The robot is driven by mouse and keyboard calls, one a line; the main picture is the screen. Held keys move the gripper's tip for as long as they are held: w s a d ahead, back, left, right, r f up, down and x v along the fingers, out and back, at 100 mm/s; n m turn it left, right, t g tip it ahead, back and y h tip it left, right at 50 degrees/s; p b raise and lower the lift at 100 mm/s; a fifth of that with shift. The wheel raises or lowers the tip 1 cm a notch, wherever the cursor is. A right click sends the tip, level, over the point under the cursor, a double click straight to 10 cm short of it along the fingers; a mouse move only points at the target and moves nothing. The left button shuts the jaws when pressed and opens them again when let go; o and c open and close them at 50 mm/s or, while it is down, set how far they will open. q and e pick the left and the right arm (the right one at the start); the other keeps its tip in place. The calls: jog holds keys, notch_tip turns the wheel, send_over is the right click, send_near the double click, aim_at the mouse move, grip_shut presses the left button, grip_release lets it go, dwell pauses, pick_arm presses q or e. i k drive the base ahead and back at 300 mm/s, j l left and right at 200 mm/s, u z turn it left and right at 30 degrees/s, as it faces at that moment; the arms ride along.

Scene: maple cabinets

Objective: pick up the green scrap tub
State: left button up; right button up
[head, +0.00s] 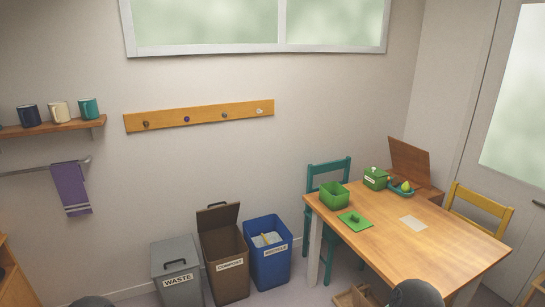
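An open green tub (334,196) stands upright at the left end of the wooden table (440,238). A flat green lid (355,221) with a dark knob lies on the table in front of it, apart from it. A second green box (375,179), closed with a lid and bearing a small white label, stands farther back. The label is too small to read, so I cannot tell which is the scrap tub. Neither of my grippers shows; only dark rounded parts of me appear at the bottom edge.
A teal dish (401,188) with fruit sits near the closed box. A teal chair (327,178) and a yellow chair (478,207) stand at the table. Grey waste (176,287), open brown compost (226,278) and blue recycle (269,267) bins line the wall.

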aim_at(334, 195)
jog(key=i, duration=2.1)
